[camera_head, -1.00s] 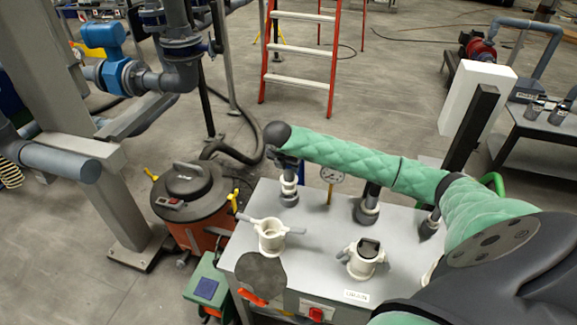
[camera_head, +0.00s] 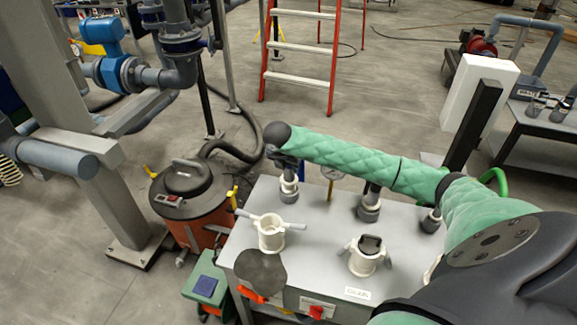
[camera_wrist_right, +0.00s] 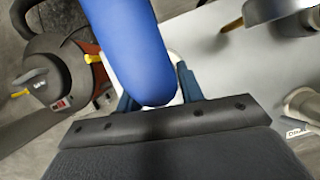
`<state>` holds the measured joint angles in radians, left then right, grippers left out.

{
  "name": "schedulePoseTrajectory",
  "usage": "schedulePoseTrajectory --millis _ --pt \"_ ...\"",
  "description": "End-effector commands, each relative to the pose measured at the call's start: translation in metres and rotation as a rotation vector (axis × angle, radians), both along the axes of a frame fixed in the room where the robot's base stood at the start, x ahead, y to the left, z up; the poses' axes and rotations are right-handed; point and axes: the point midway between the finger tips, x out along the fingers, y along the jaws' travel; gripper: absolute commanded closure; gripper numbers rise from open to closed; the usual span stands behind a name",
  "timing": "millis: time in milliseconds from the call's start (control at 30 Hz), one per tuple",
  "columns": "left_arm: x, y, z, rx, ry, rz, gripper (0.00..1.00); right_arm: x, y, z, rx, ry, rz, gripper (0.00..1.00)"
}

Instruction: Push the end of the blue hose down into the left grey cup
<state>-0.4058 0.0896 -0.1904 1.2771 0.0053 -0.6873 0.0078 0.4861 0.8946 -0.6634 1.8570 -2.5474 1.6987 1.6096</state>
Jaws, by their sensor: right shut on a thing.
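The blue hose (camera_wrist_right: 135,50) fills the upper middle of the right wrist view, its rounded lower end close to the gripper body. My right gripper (camera_wrist_right: 160,95) is shut on it, a finger on either side. In the head view my right gripper (camera_head: 286,161) hangs from the dark end of my green-sleeved arm, above the left grey cup (camera_head: 289,198) at the table's back left. A pale ring shows just above that cup. The arm hides the hose in the head view, and I cannot tell how deep its end sits. My left gripper is not in view.
A gauge (camera_head: 332,173) on a brass stem stands right of the left cup, then two more grey cups (camera_head: 369,211). Two cream fittings (camera_head: 270,236) stand nearer the table's front. An orange drum with a dark lid (camera_head: 190,185) stands left of the table.

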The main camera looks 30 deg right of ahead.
Motion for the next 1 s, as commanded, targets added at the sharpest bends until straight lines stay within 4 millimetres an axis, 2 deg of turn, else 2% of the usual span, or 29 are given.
schedulePoseTrajectory --millis 1000 --pt "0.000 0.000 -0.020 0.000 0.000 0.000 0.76 0.000 0.000 -0.021 0.000 0.000 0.000 0.94"
